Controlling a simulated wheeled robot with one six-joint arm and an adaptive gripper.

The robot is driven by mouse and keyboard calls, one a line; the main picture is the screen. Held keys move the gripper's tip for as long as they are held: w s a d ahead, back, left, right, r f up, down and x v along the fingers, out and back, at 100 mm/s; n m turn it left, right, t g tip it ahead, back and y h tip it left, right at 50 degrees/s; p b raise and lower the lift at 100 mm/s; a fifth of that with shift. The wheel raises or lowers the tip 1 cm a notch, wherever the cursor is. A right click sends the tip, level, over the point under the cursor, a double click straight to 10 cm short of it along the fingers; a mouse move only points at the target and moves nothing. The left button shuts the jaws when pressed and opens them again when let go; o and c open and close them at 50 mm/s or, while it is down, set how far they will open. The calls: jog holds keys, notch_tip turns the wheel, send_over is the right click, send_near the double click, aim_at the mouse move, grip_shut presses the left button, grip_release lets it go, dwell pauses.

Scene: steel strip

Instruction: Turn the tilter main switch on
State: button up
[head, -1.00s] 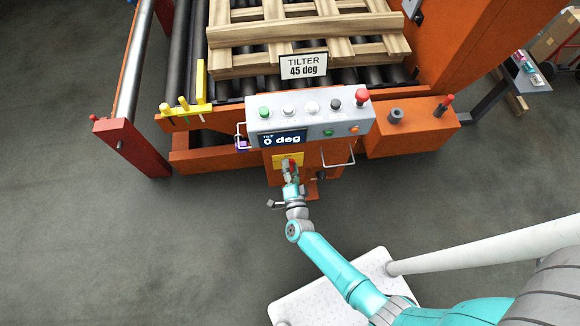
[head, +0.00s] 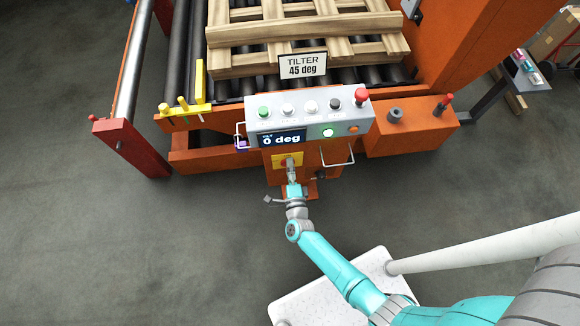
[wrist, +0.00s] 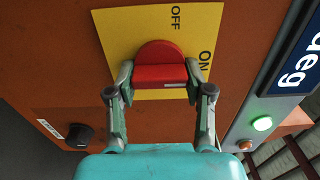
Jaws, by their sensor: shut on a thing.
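The tilter main switch is a red rotary knob (wrist: 160,72) on a yellow plate (wrist: 112,25) marked OFF and ON, on the orange front below the control panel. In the wrist view its grip bar lies crosswise, with a white mark at its right end on the ON side. My gripper (wrist: 160,88) is shut on the bar, one finger at each end. In the head view my gripper (head: 291,176) covers most of the switch, and the yellow plate (head: 278,161) shows around it. A green lamp (head: 328,133) on the panel is lit, also in the wrist view (wrist: 262,123).
The control panel (head: 300,118) above has several buttons, a red mushroom button (head: 361,95) and a display (head: 282,140) reading 0 deg. Wire guards (head: 338,160) flank it. A black knob (wrist: 80,136) is near my gripper. A wooden pallet (head: 300,30) lies on the rollers.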

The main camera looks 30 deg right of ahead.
jog(key=shift+d, duration=0.1)
jog(key=o, duration=1.2)
jog(key=shift+c, duration=0.2)
jog(key=shift+s, duration=0.15)
jog(key=v, duration=1.1)
jog(key=shift+s, duration=0.35)
jog(key=s+d+r+n+g+y, duration=0.1)
jog(key=s+r+n+y, duration=0.1)
jog(key=s+r+n, duration=0.9)
jog(key=s+d+r+n+g+y, duration=0.1)
jog(key=s+r+n+y, duration=0.2)
jog(key=s+r+n, duration=0.7)
jog(key=s+r, duration=0.3)
jog(key=r, duration=0.6)
jog(key=shift+s+d+r+n+y, duration=0.2)
jog(key=shift+s+r+n+y, duration=0.1)
jog(key=shift+r+n, duration=0.1)
